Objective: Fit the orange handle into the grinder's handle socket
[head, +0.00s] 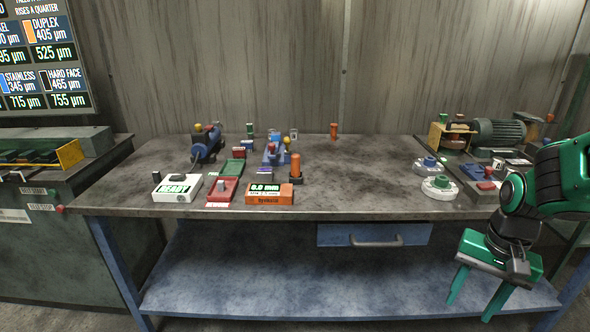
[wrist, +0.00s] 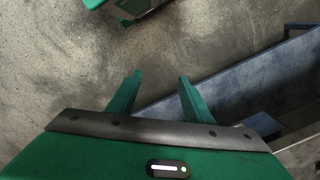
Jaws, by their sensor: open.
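Two orange upright pieces stand on the bench: a larger orange cylinder (head: 296,166) in a dark base near the front middle, and a slimmer one (head: 334,130) at the back. I cannot tell for sure which is the task's handle. A blue machine (head: 207,143), which looks like the grinder, sits at the back left of the bench; its handle socket cannot be made out. My gripper (head: 469,311) is open and empty, pointing down at the bench's right front, below the tabletop level. In the wrist view its fingers (wrist: 159,78) are apart with nothing between them.
The bench (head: 350,190) has free room right of the middle. An orange display box (head: 270,194), a white display box (head: 177,187) and red and green trays stand front left. White round pieces (head: 440,187) and a green motor (head: 498,134) are at right.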

